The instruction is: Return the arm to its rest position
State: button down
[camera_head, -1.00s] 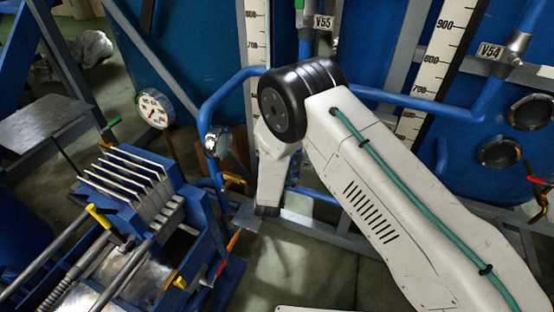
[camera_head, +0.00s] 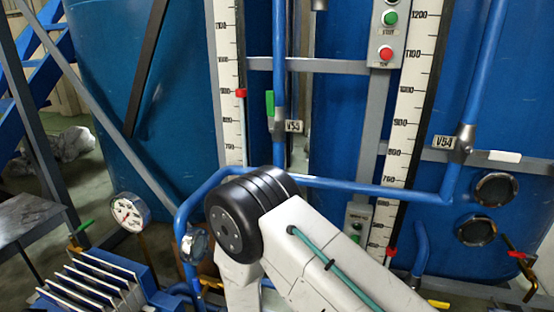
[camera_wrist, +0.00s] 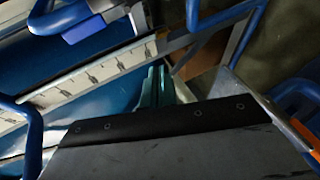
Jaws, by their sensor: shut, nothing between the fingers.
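My arm (camera_head: 300,245) rises from the bottom right of the head view to a black round joint (camera_head: 232,220). From there a pale link (camera_head: 240,275) hangs down past the bottom edge. My gripper is out of sight in the head view. In the wrist view its dark body fills the bottom, and the fingertips of my gripper (camera_wrist: 158,86) show as narrow greenish shapes close together beyond its edge. They look shut, with nothing seen between them.
Blue tanks (camera_head: 345,130) stand behind blue pipes (camera_head: 370,187) and white level scales (camera_head: 405,120). A round gauge (camera_head: 128,212) and a blue finned unit (camera_head: 95,285) are at lower left. The pipes pass close behind the arm joint. A control box (camera_head: 388,35) hangs above.

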jog(key=s+m+g, duration=0.4)
jog(key=s+g, duration=0.1)
jog(key=g, duration=0.2)
jog(key=s+d+r+m+g, duration=0.3)
jog(key=s+d+r, duration=0.25)
jog(key=r, duration=0.45)
jog(key=s+d+r+m+g, duration=0.2)
jog(key=s+d+r+m, duration=0.15)
jog(key=d+r, duration=0.5)
jog(key=s+d+r+m+g, duration=0.25)
jog(key=s+d+r, duration=0.25)
jog(key=r, duration=0.6)
jog(key=s+d+r+m+t+h, duration=0.1)
jog(key=s+d+r+m, duration=0.4)
jog(key=s+d+r, duration=0.7)
jog(key=d+r+t, duration=0.1)
jog(key=d+r, duration=0.2)
jog(key=d, duration=0.1)
jog(key=shift+d, duration=0.15)
jog(key=shift+s, duration=0.1)
